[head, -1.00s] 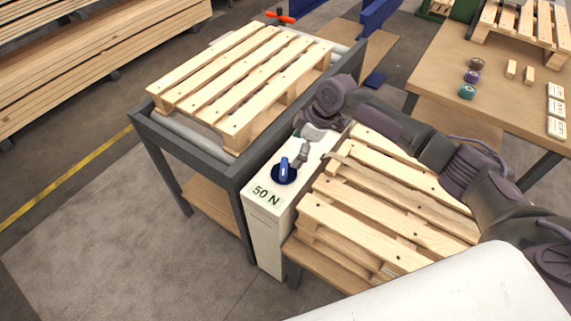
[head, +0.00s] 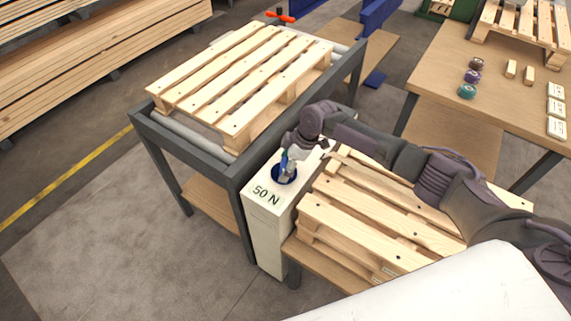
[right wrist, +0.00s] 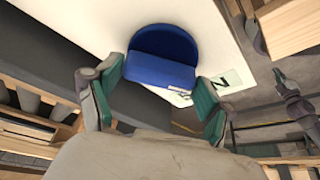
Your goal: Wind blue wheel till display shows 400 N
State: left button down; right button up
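The blue wheel (head: 283,173) sits on top of a narrow white cabinet (head: 266,226) at the table's end. It has a raised grip bar. The display (head: 266,196) on the cabinet's top reads 50 N. My right gripper (head: 287,166) is at the wheel, over its far side. In the right wrist view the wheel (right wrist: 163,56) lies ahead of the green-padded fingertips, which are spread apart on either side of its grip bar. The gripper (right wrist: 158,92) is open, and gaps show beside the bar.
A pallet (head: 240,80) rests on the dark roller table (head: 190,141) left of the cabinet. Stacked pallets (head: 370,215) stand close on its right, under my right arm. A wooden bench (head: 455,75) with small parts is at the right.

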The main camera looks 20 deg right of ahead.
jog(key=c, duration=0.5)
jog(key=shift+r+m+p, duration=0.2)
jog(key=shift+m+p, duration=0.4)
jog(key=shift+p, duration=0.35)
jog(key=m+t+h+p, duration=0.1)
jog(key=m+p, duration=0.2)
jog(key=p, duration=0.1)
jog(key=m+t+h+p, duration=0.1)
jog(key=m+p, duration=0.3)
jog(key=p, duration=0.1)
jog(key=shift+s+a+r+m, duration=0.1)
jog(key=shift+s+a+m, duration=0.1)
jog(key=shift+m, duration=0.1)
jog(key=shift+m+h+p, duration=0.5)
jog(key=shift+m+p, duration=0.35)
jog(key=shift+m, duration=0.05)
jog(key=m+h+p, duration=0.1)
jog(key=m, duration=0.1)
jog(key=shift+a+m+t, duration=0.1)
jog(key=shift+m+t, duration=0.2)
jog(key=shift+m, duration=0.1)
jog(key=shift+w+f+m+h+p, duration=0.15)
jog(key=shift+m+h+p, duration=0.25)
jog(key=shift+m, duration=0.4)
jog(key=shift+a+f+m+h, duration=0.1)
jog(key=shift+m+h, duration=0.3)
jog(key=shift+m, duration=0.8)
jog(key=shift+m+h, duration=0.4)
jog(key=shift+m, duration=0.8)
jog(key=shift+b, duration=0.3)
